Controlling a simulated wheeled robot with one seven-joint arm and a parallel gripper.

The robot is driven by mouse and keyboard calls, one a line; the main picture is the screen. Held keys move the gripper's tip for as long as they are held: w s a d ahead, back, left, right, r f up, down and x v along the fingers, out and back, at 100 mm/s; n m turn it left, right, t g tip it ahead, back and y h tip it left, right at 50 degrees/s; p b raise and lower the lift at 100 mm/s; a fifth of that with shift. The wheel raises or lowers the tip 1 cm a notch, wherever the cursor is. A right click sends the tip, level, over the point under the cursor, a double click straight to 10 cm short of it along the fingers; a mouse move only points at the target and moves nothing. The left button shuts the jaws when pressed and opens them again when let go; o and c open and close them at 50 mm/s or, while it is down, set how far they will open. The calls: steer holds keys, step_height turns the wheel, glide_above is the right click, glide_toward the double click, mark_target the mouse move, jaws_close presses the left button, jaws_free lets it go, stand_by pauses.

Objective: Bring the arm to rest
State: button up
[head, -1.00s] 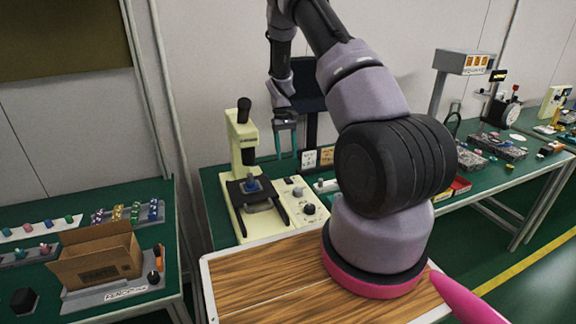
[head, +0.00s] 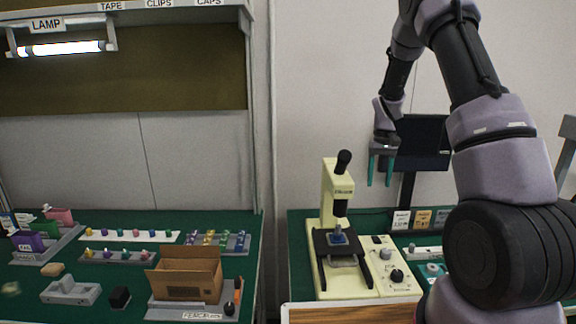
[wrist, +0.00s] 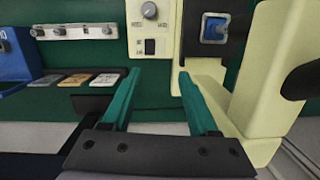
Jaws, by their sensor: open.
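My gripper (head: 381,170) hangs from my raised, bent arm, with its two teal fingers pointing down. It is open and empty, in the air in front of the dark monitor and to the right of the cream microscope-like press (head: 336,190). In the wrist view the two fingers (wrist: 158,100) are apart with nothing between them. The press's cream body (wrist: 257,80) and its blue part (wrist: 215,28) show beyond and to the right of the fingers. No finger visibly touches anything.
A dark monitor (head: 423,143) stands behind my gripper. Small cards (head: 422,219) stand on the green bench. On the left bench are a cardboard box (head: 188,275), small colored pieces and bins under a lit lamp (head: 60,47). A wooden top (head: 350,313) lies in front.

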steer(key=s+a+r+m+t, duration=0.1)
steer(key=s+r, duration=0.3)
steer(key=r, duration=0.3)
steer(key=s+a+r+t+y, duration=0.1)
steer(key=s+a+r+t, duration=0.1)
steer(key=s+r, duration=0.35)
steer(key=s+a+r+m+t, duration=0.1)
steer(key=s+r, duration=0.1)
steer(key=r, duration=0.7)
steer(key=s+a+r+t, duration=0.1)
steer(key=s+r+t, duration=0.1)
steer(key=s, duration=0.7)
steer(key=s+a+r+m+t, duration=0.1)
steer(key=s+a+r+t, duration=0.1)
steer(key=s+r, duration=0.3)
steer(key=s, duration=0.3)
steer(key=shift+s+a+t, duration=0.3)
steer(key=shift+s+t, duration=0.1)
